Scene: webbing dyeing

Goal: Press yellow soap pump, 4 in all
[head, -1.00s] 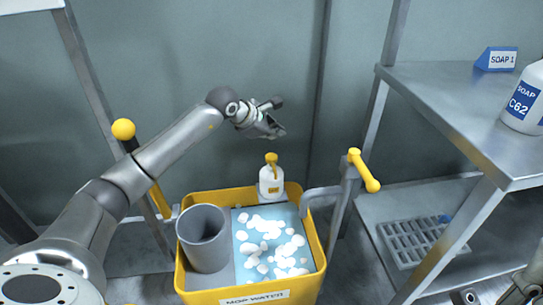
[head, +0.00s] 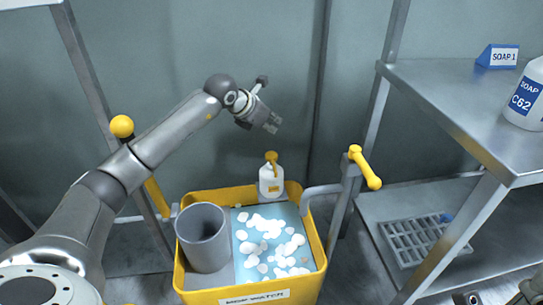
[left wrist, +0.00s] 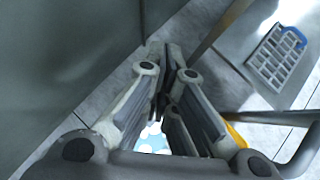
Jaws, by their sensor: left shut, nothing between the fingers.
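The yellow soap pump (head: 271,158) tops a small white bottle (head: 265,180) with a yellow label at the back rim of the yellow mop bucket (head: 230,197). My left gripper (head: 272,124) is shut and empty. In the head view it hangs above the pump, with a visible gap between fingertips and pump head. In the left wrist view its fingers (left wrist: 170,62) meet. The pump cannot be made out in that view. My right gripper is not in view.
The bucket holds a grey cylinder (head: 203,240) and pale blue water with white foam (head: 270,240). A yellow-ended handle (head: 364,168) rises at its right. A steel shelf (head: 440,85) with a soap bottle (head: 524,98) stands right. A grey wall is behind.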

